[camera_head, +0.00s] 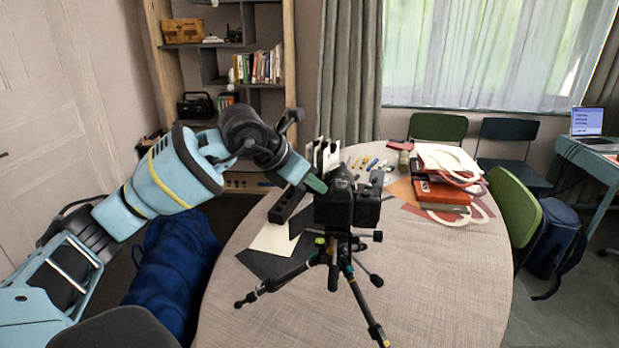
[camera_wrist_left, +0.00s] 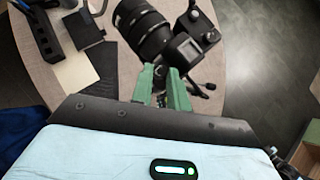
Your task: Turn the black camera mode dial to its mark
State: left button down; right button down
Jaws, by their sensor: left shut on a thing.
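The black camera (camera_head: 340,208) with its large lens sits on a black tripod (camera_head: 335,255) on the round table. In the left wrist view, the camera's body (camera_wrist_left: 192,48) and lens (camera_wrist_left: 145,28) lie just beyond the fingers. My left gripper (camera_head: 317,186) reaches in from the left, its green fingertips at the camera's top near one end. In the left wrist view the fingers (camera_wrist_left: 163,82) are close together, shut on the mode dial. The dial and its mark are hidden by the fingers. My right gripper is not in view.
The table (camera_head: 450,270) has free room at the front right. Red books (camera_head: 440,195) and a white bag (camera_head: 450,160) lie at the right. A dark sheet (camera_head: 275,262) and pale paper (camera_head: 274,240) lie left of the tripod. The splayed tripod legs reach toward the front.

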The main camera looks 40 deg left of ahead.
pick_arm(q)
jog(key=shift+n, duration=0.3)
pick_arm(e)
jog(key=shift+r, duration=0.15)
pick_arm(q)
jog(key=c, duration=1.4)
grip_release()
jog(key=shift+o, duration=0.3)
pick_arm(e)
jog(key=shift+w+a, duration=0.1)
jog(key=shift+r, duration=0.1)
